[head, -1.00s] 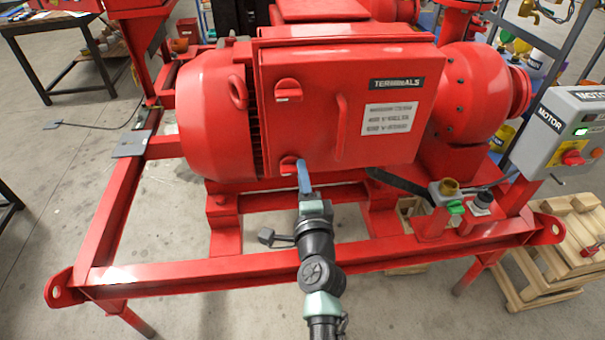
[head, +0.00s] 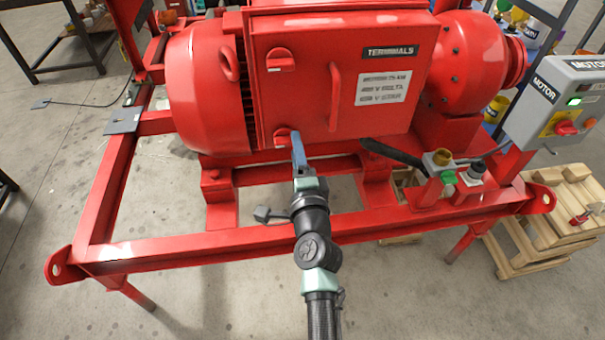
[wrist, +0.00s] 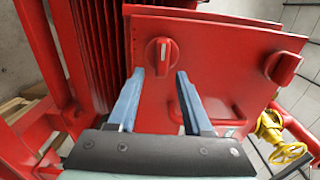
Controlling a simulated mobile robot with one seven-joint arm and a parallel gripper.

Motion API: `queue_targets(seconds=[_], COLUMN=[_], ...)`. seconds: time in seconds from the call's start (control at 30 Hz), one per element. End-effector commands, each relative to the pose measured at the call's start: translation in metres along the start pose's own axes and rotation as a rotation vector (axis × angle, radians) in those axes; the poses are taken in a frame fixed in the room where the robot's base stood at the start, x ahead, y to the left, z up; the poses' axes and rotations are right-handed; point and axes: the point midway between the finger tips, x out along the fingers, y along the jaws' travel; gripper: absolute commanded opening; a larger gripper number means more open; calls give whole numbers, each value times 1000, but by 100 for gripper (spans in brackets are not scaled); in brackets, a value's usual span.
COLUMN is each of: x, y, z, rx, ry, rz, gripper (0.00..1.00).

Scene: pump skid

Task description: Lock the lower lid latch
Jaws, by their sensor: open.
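The red terminal box (head: 352,35) has two round red latches on its left side. The lower lid latch (head: 287,132) is a red knob with a raised grip bar, which lies about level in the head view. The upper latch (head: 280,60) looks similar and also lies about level. My gripper (head: 298,142) is open, its blue fingers close in front of the lower latch and hiding part of it. In the wrist view the lower latch (wrist: 160,50) shows between and just beyond the parted fingertips (wrist: 159,76); contact cannot be told. The upper latch (wrist: 282,64) is to the right.
A lid handle (head: 334,97) stands out right of the latches. The red skid rail (head: 200,243) runs beneath my arm. A green button post (head: 447,180) and a grey motor control box (head: 555,110) stand at the right. Cooling fins (wrist: 95,40) adjoin the box.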

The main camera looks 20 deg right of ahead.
Motion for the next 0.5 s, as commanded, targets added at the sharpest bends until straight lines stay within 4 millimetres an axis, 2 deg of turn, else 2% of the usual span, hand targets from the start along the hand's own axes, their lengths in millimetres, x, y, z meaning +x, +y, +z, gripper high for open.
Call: queue_targets(seconds=[0.5], x=[-92], y=[0], z=[0], rx=[-1], ry=[0], rz=[3], gripper=[50])
